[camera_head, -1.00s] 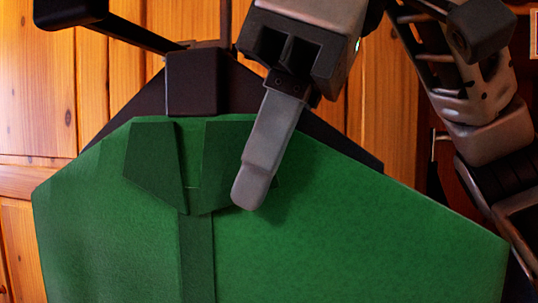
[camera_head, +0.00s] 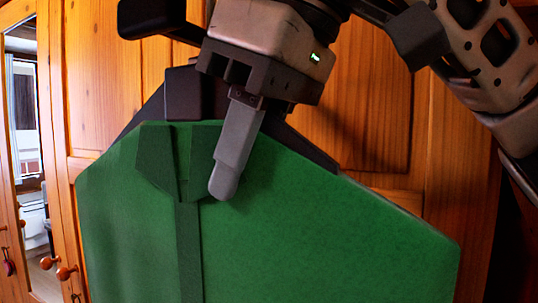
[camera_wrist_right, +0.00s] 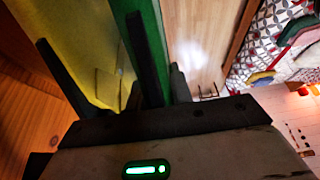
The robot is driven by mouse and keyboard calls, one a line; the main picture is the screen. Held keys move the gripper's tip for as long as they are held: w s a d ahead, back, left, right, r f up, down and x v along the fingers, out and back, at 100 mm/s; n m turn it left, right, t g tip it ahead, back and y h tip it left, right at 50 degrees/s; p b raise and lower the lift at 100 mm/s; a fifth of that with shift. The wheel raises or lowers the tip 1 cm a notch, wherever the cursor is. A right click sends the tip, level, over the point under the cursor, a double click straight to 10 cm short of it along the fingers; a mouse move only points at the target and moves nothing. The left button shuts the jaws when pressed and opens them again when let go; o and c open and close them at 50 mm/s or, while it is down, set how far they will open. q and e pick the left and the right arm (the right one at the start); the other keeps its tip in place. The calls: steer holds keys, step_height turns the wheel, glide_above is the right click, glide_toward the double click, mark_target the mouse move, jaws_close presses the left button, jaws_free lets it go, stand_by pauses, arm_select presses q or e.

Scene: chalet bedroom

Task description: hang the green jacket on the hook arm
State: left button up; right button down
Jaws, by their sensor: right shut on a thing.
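The green jacket (camera_head: 330,230) hangs flat and upright on a dark hanger (camera_head: 305,150) in the head view, in front of a wooden door. A dark block (camera_head: 183,95) stands at its collar. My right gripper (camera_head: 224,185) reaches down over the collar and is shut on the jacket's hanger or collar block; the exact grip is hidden. A dark bar with a blocky end, apparently the hook arm (camera_head: 152,18), shows at the upper left. My left gripper is not in view.
A wooden wardrobe (camera_head: 375,110) fills the background, close behind the jacket. A mirrored door (camera_head: 28,150) with round knobs (camera_head: 66,273) is at left. A similar dark blocky end (camera_head: 418,36) overlaps my right arm at upper right.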

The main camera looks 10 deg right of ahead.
arm_select(q)
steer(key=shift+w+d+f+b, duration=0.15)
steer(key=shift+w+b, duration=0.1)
steer(key=shift+b, duration=0.45)
arm_select(e)
steer(key=shift+x, duration=1.25)
steer(key=c, duration=1.2)
jaws_free()
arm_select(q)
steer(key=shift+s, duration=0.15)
arm_select(e)
steer(key=shift+o, duration=0.2)
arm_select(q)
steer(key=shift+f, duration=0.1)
arm_select(e)
steer(key=shift+f, duration=0.1)
steer(key=shift+d, duration=0.1)
